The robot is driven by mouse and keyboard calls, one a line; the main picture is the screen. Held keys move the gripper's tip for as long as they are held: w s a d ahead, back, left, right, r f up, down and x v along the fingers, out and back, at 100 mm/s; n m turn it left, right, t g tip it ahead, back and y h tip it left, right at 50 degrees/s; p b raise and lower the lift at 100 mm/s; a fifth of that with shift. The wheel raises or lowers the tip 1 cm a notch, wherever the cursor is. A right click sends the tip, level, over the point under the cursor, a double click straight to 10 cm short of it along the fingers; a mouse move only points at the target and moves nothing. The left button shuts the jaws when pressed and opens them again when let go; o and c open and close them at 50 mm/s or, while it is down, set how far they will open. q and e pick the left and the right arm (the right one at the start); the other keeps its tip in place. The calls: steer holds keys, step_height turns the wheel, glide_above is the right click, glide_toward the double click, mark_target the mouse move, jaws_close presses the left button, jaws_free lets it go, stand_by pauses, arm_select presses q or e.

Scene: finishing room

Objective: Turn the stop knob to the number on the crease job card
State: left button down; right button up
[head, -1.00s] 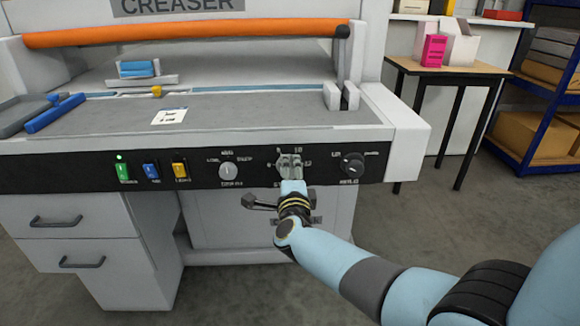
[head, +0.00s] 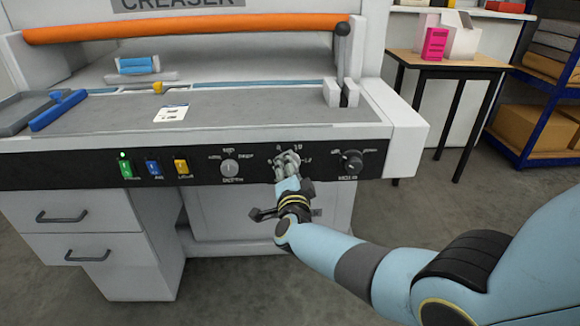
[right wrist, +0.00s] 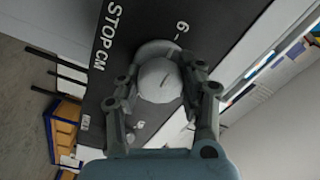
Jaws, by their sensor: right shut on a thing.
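The stop knob (right wrist: 158,82) is a round pale grey knob on the black panel, beside the lettering "STOP CM". A short dark line on its face slants up towards the side with the "6" mark. My right gripper (right wrist: 160,86) is shut on the knob, one finger on each side. In the head view my right gripper (head: 286,167) covers most of the knob, and the surrounding numbers are too small to read surely. The job card (head: 171,113) lies white on the creaser's grey bed; its print is unreadable. My left gripper is not in view.
Green, blue and yellow switches (head: 153,167) sit further left. A wooden table (head: 450,60) stands at the right, with open floor before it.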

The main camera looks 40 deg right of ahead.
steer(key=shift+f, duration=0.15)
steer(key=o, duration=1.2)
steer(key=v, duration=1.2)
steer(key=shift+s, duration=0.1)
